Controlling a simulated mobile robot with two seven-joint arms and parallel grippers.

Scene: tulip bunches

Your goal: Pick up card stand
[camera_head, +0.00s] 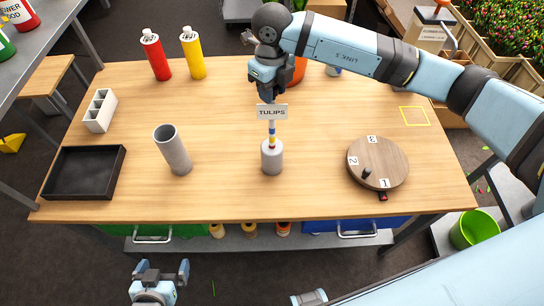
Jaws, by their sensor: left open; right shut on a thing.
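The card stand (272,112) has a white sign reading "TULIPS" on a thin stem with blue and yellow bands. It is upright near the middle of the wooden table. The stem's lower end meets a pale grey cylinder (272,158); I cannot tell whether the two are joined. My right gripper (268,97) points down and is shut on the top of the card stand; its fingertips are partly hard to make out. My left gripper (162,270) is open and empty, in front of the table's near edge.
On the table (225,200) are a grey tube (173,150), a black tray (84,173), a white block with compartments (100,111), red (155,55) and yellow (193,54) bottles, and a numbered round wooden board (395,160). A yellow square outline (415,108) marks the right side.

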